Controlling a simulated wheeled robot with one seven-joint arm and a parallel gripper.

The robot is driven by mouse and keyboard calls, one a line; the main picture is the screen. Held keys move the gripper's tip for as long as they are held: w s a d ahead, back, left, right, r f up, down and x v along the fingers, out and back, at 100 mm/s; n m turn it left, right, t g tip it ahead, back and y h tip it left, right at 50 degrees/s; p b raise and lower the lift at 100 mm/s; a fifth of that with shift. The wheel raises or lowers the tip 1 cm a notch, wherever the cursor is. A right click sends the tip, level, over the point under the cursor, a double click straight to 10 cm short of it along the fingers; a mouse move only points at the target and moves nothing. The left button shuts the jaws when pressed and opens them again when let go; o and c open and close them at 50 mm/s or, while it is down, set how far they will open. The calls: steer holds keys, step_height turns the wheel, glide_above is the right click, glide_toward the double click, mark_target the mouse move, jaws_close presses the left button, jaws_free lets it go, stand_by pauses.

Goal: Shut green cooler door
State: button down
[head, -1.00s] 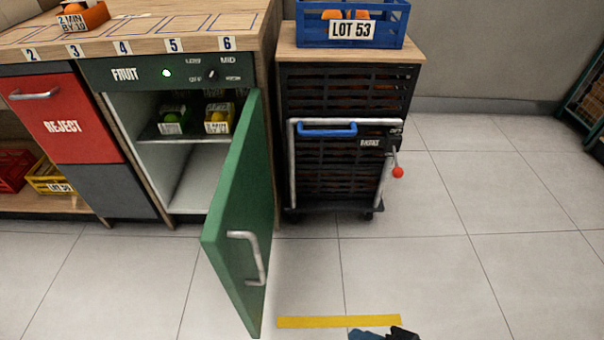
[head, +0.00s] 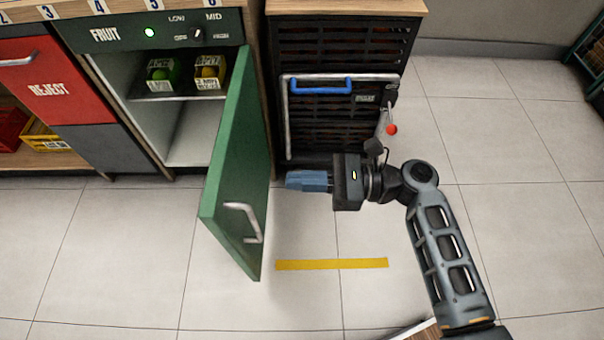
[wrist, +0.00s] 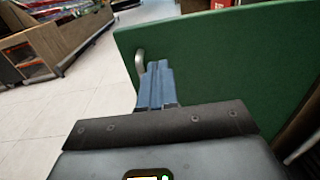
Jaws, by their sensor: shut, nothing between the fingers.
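Inside the cooler (head: 187,135) are small fruit boxes (head: 208,73) on a shelf. A dark slatted cart (head: 345,60) with a blue handle and a red-knobbed lever stands right of the door, behind my gripper. A yellow floor strip (head: 332,264) lies in front on clear tiles.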

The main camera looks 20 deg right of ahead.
mark_target(226, 180)
steer(key=b+x, duration=0.1)
steer(key=x, duration=0.9)
steer(key=shift+a, duration=0.25)
steer(key=shift+w+a, duration=0.15)
